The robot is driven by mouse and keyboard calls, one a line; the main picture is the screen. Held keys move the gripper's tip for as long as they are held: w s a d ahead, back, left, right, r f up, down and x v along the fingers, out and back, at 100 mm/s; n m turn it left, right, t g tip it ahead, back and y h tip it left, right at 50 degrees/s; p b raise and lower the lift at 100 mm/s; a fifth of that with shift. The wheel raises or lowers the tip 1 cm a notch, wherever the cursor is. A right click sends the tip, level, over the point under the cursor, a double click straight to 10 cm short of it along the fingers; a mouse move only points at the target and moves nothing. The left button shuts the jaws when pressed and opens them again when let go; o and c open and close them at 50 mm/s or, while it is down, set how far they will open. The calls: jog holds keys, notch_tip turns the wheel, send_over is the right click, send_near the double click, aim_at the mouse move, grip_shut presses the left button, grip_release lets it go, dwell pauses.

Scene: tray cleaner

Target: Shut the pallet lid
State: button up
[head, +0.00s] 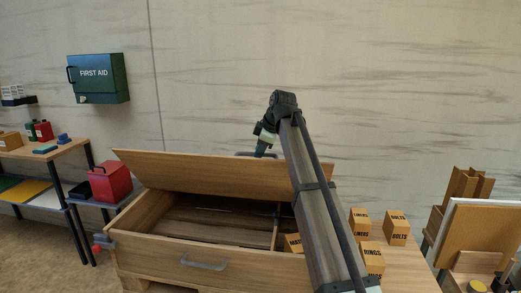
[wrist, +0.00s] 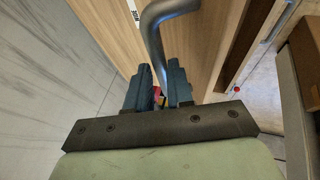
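The pallet is a low wooden box (head: 150,254). Its wooden lid (head: 215,176) stands open, tilted up along the far side. My gripper (head: 262,150) is at the lid's top edge, behind it in the head view, by a grey bar handle (head: 243,154). In the wrist view, the bent metal lid handle (wrist: 155,40) runs down between the two blue fingers of my gripper (wrist: 159,88). The fingers sit close on either side of the bar and look shut on it. Part of the box's inside is hidden by my arm.
A wooden table with several small labelled boxes (head: 397,228) is at the right. A red box (head: 110,181) stands on a low shelf at the left. The front wall has a second handle (head: 204,262). A first aid box (head: 98,78) hangs on the wall.

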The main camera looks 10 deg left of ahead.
jog(key=shift+w+r, duration=0.1)
jog(key=shift+w, duration=0.05)
grip_shut()
